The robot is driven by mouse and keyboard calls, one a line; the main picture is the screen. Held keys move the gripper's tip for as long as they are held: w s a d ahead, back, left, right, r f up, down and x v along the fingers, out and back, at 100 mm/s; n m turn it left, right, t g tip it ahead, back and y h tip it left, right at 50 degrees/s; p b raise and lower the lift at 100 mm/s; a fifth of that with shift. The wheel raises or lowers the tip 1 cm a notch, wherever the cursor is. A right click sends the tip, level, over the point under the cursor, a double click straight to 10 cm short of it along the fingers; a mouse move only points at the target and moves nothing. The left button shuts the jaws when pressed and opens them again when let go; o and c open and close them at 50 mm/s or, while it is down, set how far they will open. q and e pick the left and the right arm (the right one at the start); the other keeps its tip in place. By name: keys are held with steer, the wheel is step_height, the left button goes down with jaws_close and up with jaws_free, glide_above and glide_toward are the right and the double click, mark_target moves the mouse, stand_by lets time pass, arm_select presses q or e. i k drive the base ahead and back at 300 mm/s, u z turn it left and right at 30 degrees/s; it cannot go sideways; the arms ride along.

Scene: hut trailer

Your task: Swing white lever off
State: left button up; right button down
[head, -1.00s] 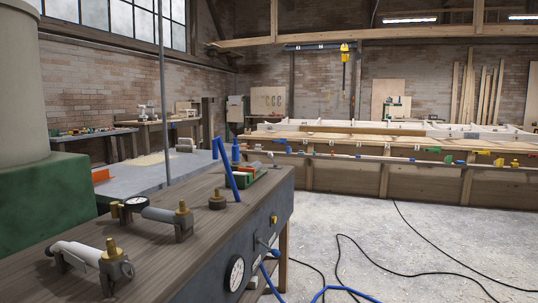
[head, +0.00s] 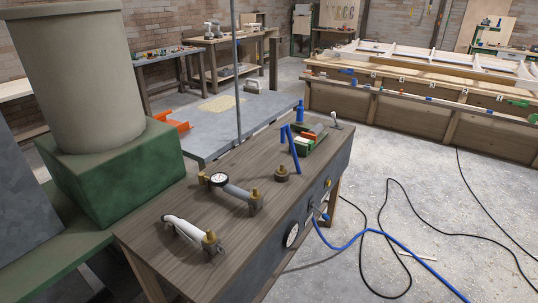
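A dark wooden bench (head: 190,187) with a grey front panel stands in the middle of the head view. A small upright fitting with a pale, whitish handle (head: 336,117) sits at its far right corner; it looks like the white lever, but its exact position is too small to tell. A white cylinder (head: 182,229) with a brass fitting lies on the near end of the bench top. A small valve-like fitting (head: 319,211) with a blue hose is on the front panel. Neither of my grippers is in view.
A gauge with a grey cylinder (head: 232,191), blue handles (head: 291,150) and a green device (head: 311,143) stand on the bench. A large green-based column (head: 112,172) is at left. Blue hose (head: 395,239) and black cables cross the open floor at right.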

mark_target(334, 113)
steer(key=z, duration=1.1)
steer(key=i, duration=4.15)
steer(key=u, duration=3)
steer(key=i, duration=0.45)
